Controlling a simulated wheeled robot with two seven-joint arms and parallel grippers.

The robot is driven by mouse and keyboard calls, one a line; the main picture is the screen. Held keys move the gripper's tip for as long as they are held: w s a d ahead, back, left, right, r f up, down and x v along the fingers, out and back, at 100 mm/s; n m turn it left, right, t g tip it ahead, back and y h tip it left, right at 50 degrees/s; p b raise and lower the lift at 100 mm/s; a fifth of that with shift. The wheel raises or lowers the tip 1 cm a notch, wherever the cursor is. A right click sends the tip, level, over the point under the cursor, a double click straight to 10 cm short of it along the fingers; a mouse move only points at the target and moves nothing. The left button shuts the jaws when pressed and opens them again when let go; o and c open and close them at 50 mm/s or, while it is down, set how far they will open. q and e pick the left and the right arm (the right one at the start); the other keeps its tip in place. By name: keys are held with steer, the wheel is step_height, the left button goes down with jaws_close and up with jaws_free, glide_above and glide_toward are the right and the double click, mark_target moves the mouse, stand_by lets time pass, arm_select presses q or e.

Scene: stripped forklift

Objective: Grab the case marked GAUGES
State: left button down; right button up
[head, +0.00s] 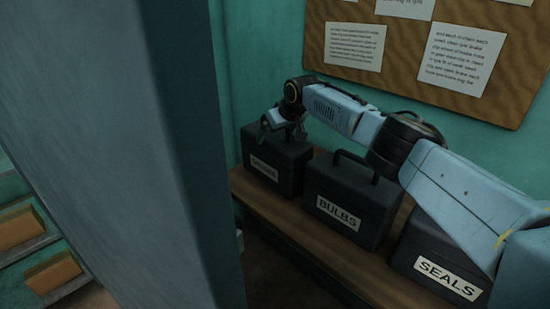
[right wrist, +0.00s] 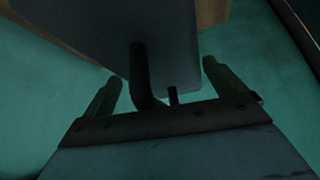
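Three dark cases with top handles stand in a row on a wooden bench. The far-left case (head: 272,164) has a small white label (head: 264,168) that I cannot read for sure. The middle case (head: 350,200) reads BULBS and the near one (head: 437,262) reads SEALS. My right gripper (head: 288,128) is at the top of the far-left case, by its handle. In the right wrist view its two fingers (right wrist: 162,92) are apart, with the dark handle (right wrist: 142,75) between them and the case (right wrist: 120,35) beyond. My left gripper is out of view.
The wooden bench (head: 300,245) runs along the teal wall. A tall grey-blue and teal upright (head: 150,150) fills much of the left of the head view. A corkboard (head: 400,50) with papers hangs above the cases. Orange-brown blocks (head: 52,272) lie on shelves at lower left.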

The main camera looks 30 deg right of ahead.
steer(key=c, duration=1.2)
steer(key=shift+w+r, duration=0.1)
steer(key=shift+r, duration=0.05)
steer(key=shift+c, duration=1)
